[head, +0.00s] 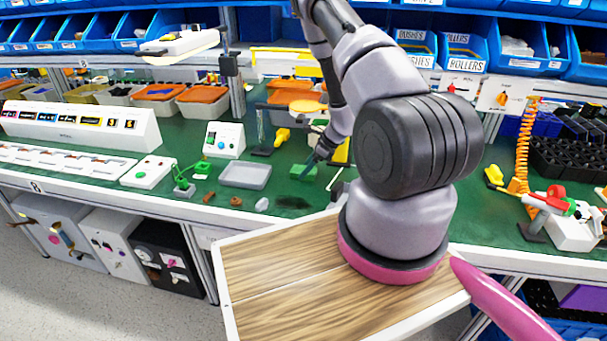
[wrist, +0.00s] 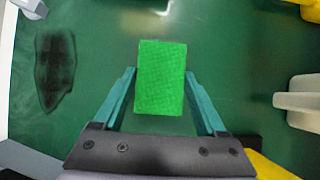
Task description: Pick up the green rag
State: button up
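The green rag (wrist: 161,77) is a bright green rectangular block-like piece lying on the green bench top, in the middle of the wrist view. In the head view the green rag (head: 304,172) shows at the bench, right of the grey tray. My gripper (wrist: 161,88) is open, with one blue finger on each side of the rag's lower half. A narrow gap shows between each finger and the rag. In the head view my gripper (head: 312,165) is small and dark beside the rag, partly hard to make out.
A dark smudge-like patch (wrist: 55,70) lies left of the rag. A grey tray (head: 245,175) stands to its left on the bench. Yellow items (wrist: 310,10) and a pale object (wrist: 300,100) are at the right.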

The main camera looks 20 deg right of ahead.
notch_tip(320, 180, up, 10)
dwell(0.7)
